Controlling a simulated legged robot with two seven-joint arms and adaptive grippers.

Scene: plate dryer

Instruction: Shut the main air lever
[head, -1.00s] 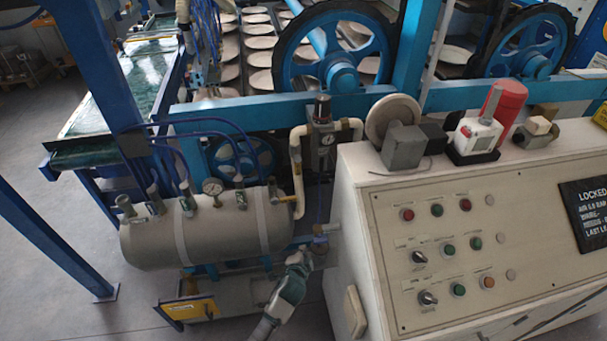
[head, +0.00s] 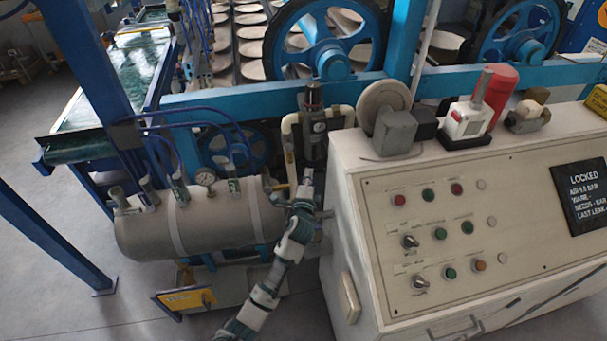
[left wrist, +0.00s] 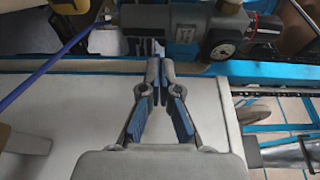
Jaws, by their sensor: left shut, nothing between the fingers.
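The grey air tank (head: 200,225) stands left of the control cabinet. At its right end, a small yellowish lever (head: 279,187) sits beside the pale pipe (head: 287,150). My left gripper (head: 305,182) is in front of the pipework, just right of this lever and below the regulator (head: 318,127). In the left wrist view the two fingers (left wrist: 159,85) are together, with nothing between them. The regulator with its round gauge (left wrist: 225,47) lies beyond the tips. I cannot make out the lever there, nor tell whether the gripper touches anything. My right gripper is not in view.
The white control cabinet (head: 345,240) stands close on the right of my left arm, with buttons and a black "LOCKED" sign (head: 587,195). A blue frame (head: 215,103) with large wheels runs behind. Open floor is at lower left.

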